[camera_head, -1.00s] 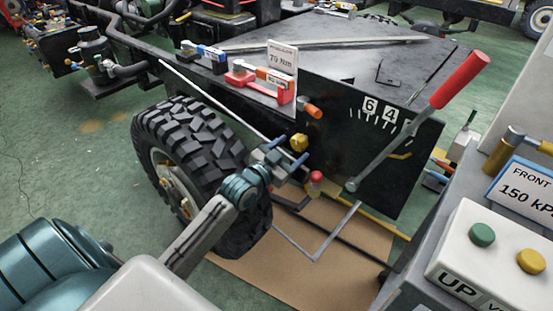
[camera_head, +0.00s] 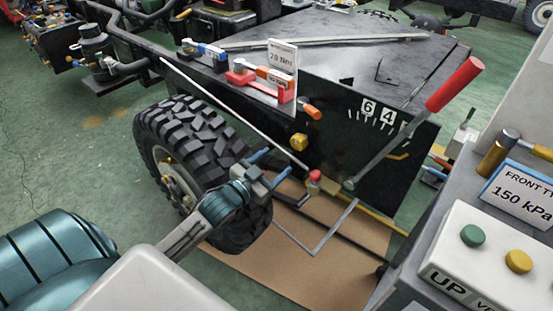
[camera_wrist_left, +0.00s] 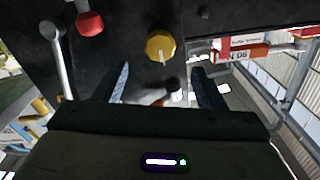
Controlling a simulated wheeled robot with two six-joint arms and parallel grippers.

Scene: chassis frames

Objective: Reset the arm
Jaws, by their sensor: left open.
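My left gripper (camera_head: 268,168) is open and empty. It is in front of the black chassis panel (camera_head: 325,150), above the right side of the big tyre (camera_head: 190,145). In the left wrist view its two blue-tipped fingers (camera_wrist_left: 160,88) are spread apart, with a yellow knob (camera_wrist_left: 160,45) on the panel beyond them. In the head view the yellow knob (camera_head: 299,142) is above and right of the fingers, apart from them. A red-topped knob (camera_head: 314,177) is to the right. My right gripper is not in view.
A red-handled lever (camera_head: 455,84) rises at the right. A console with green (camera_head: 473,236) and yellow (camera_head: 518,261) buttons fills the lower right. Red and blue tool holders sit on the chassis edge. Green floor is free at the left.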

